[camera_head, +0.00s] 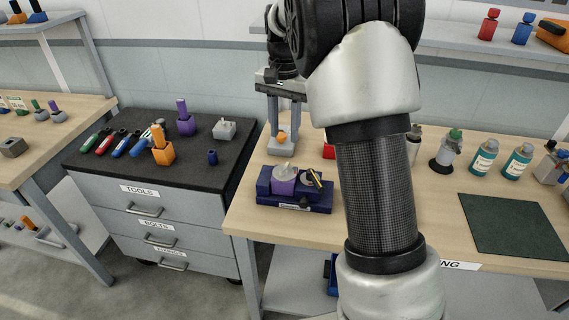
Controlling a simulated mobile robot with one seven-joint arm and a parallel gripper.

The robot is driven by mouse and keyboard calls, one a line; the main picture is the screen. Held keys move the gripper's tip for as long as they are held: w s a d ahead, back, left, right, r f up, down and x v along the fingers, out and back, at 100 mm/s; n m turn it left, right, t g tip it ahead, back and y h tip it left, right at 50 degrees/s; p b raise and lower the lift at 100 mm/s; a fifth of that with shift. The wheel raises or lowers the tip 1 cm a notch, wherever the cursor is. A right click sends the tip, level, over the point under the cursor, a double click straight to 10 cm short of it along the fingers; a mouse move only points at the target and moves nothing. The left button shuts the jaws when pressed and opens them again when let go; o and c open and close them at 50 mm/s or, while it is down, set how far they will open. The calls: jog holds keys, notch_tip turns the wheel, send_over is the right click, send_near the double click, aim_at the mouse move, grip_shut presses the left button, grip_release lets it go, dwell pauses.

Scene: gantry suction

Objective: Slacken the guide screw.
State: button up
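My arm crosses the middle of the view and bends back behind itself to a black wrist above the bench. Below the wrist is a dark crossbar (284,88) with two light grey uprights, partly behind my arm. I cannot tell whether these are my gripper's fingers or a small gantry frame. A round orange piece (282,136) sits low between the uprights, above the bench; I cannot tell whether anything grips it. No part is clearly the guide screw. In front stands a dark blue block (295,207) with a purple cylinder (284,182) and a black and yellow piece (314,179).
Left stands a drawer cabinet (165,232) with screwdrivers, an orange holder (162,152) and a purple holder (186,122) on top. Right on the bench are bottles (485,157) and a clear dark green mat (512,226). A small red object (329,150) is partly hidden by my arm.

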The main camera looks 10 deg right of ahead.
aim_at(285, 166)
notch_tip(285, 166, down, 11)
jog(key=shift+f+b, duration=0.1)
jog(key=shift+b, duration=0.25)
grip_shut()
